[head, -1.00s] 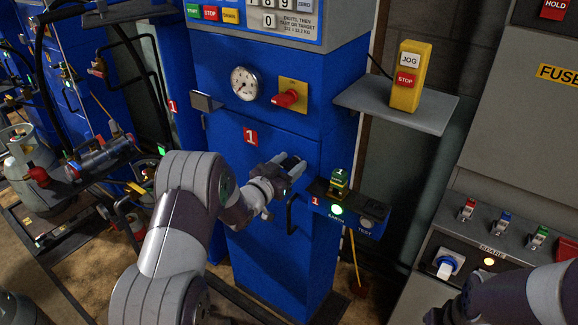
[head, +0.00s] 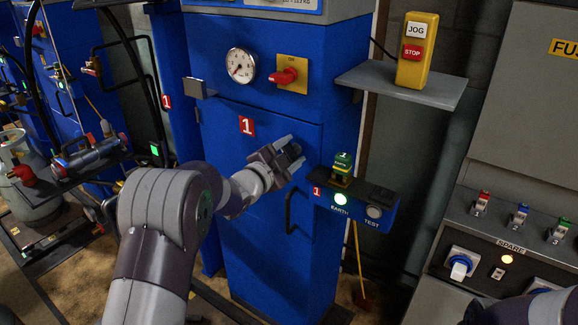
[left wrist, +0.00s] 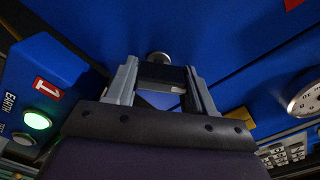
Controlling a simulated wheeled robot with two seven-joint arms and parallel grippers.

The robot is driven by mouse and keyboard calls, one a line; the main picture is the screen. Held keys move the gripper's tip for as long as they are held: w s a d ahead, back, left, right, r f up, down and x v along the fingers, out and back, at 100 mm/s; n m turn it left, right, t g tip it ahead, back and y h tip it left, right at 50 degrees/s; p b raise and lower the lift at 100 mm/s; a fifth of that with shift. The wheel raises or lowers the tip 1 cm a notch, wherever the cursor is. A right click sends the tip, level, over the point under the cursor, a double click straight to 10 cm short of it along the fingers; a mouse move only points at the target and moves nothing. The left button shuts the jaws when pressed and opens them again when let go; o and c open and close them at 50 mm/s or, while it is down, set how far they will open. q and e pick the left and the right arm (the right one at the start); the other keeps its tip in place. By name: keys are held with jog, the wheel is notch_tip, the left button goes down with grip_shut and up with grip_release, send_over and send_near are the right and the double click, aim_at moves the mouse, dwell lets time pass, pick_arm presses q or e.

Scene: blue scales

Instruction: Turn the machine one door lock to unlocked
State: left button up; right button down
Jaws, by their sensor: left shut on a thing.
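The blue machine one door (head: 245,160) carries a red plate with a white 1 (head: 247,125) and looks closed. My left gripper (head: 292,154) is at the door's upper right, above the black door handle (head: 289,212). In the left wrist view its two grey fingers (left wrist: 160,76) are shut on a dark bar, which I take for the door lock (left wrist: 158,57); a round silver part shows just beyond it. In the head view my gripper hides the lock, and its turned position cannot be read. My right gripper is out of view; only part of that arm shows at lower right.
A small shelf with a green lamp (head: 341,199) and a green-and-brass piece (head: 342,168) juts out close right of my left gripper. Above are a gauge (head: 241,65) and a red switch (head: 283,76). A yellow jog box (head: 417,50) stands on a grey shelf (head: 400,84).

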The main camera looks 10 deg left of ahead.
pick_arm(q)
jog(key=m+b, duration=0.6)
jog(key=b, duration=0.1)
jog(key=shift+d+f, duration=0.1)
jog(key=shift+f, duration=0.3)
jog(key=shift+r+m+b, duration=0.15)
jog(key=shift+m+b, duration=0.75)
jog(key=o, duration=1)
jog(key=shift+c, duration=0.2)
jog(key=shift+s+r, duration=0.1)
jog(key=v, duration=1.2)
jog(key=shift+s+p, duration=0.3)
jog(key=shift+p, duration=0.05)
